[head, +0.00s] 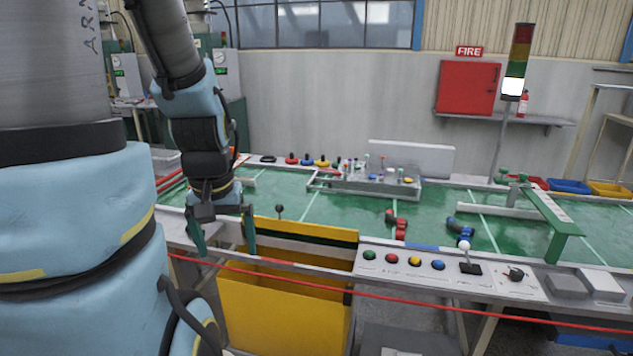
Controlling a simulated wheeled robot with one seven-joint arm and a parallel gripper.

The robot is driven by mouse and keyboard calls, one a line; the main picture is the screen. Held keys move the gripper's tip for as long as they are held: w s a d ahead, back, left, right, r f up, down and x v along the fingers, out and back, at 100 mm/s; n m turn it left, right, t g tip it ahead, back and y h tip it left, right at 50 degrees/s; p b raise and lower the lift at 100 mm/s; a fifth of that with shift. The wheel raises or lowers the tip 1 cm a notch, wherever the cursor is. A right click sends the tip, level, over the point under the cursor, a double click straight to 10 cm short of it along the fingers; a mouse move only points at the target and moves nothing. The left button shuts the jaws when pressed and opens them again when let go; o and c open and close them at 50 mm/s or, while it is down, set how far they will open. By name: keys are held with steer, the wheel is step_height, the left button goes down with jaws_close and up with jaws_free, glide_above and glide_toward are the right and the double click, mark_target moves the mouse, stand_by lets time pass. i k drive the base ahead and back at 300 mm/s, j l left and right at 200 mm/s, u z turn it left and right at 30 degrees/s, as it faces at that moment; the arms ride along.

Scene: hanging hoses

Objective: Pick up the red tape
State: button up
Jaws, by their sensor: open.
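A thin red tape (420,294) runs as a long line across the front of the workbench. It slopes down from the left, near my gripper, to the right edge of the picture. My gripper (224,243) is open and empty, pointing down at the bench's front edge on the left. Its two green fingers are spread apart, above the tape's left part in the picture. I cannot tell the depth between the fingers and the tape. The tape's left end is hard to make out behind my arm.
The green bench (340,208) holds red pieces (400,227), blue pieces (460,229) and a metal fixture (365,187). A panel with coloured buttons and a white-knobbed lever (465,252) lines the front. A yellow bin (285,315) stands below my gripper.

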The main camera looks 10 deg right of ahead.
mark_target(401, 227)
steer(key=i+l, duration=0.7)
steer(key=l, duration=0.1)
